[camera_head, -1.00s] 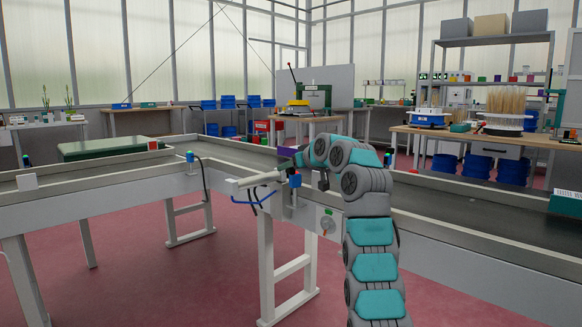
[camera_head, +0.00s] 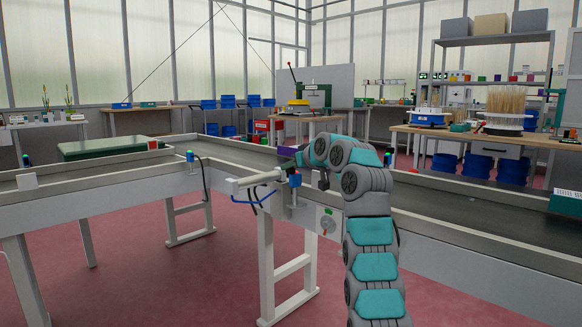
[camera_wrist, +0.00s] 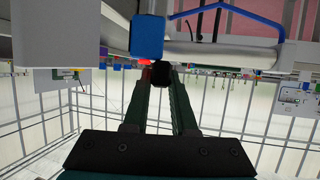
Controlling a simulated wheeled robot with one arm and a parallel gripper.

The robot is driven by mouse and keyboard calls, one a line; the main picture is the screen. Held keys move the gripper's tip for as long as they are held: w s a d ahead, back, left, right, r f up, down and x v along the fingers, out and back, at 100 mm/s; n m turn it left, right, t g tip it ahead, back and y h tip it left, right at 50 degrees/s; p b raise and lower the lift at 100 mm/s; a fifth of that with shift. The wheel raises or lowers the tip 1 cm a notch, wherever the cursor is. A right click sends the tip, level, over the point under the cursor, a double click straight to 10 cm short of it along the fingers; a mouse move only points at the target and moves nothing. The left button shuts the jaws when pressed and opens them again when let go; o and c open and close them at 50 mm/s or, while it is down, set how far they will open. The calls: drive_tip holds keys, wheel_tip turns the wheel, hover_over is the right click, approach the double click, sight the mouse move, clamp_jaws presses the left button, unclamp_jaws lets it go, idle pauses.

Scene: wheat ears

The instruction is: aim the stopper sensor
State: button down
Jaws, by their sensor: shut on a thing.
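A blue sensor block (camera_head: 295,180) sits at the near edge of the conveyor, beside a white cylinder (camera_head: 252,181) with a blue hose. In the wrist view the blue sensor (camera_wrist: 147,37) is just beyond my fingertips, with a small red glow at its lower edge. My gripper (camera_wrist: 160,72) is shut on a small dark piece next to the sensor; whether this piece belongs to the sensor I cannot tell.
A second blue sensor (camera_head: 190,156) stands further left on the conveyor frame (camera_head: 100,190). A green sign box (camera_head: 565,202) is at the right. The red floor in front is clear.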

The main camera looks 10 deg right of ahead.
drive_tip(key=shift+d+r+p, duration=0.1)
drive_tip(key=shift+r+p, duration=0.05)
drive_tip(key=shift+p, duration=0.5)
drive_tip(key=shift+d+r+n+g+y+p, duration=0.1)
drive_tip(key=shift+n+g+y+p, duration=0.5)
drive_tip(key=shift+n+y+p, duration=0.5)
drive_tip(key=shift+s+f+n+g+y+p, duration=0.15)
drive_tip(key=shift+f+n+g+y+p, duration=0.15)
drive_tip(key=shift+p, duration=0.4)
drive_tip(key=c, duration=0.7)
unclamp_jaws()
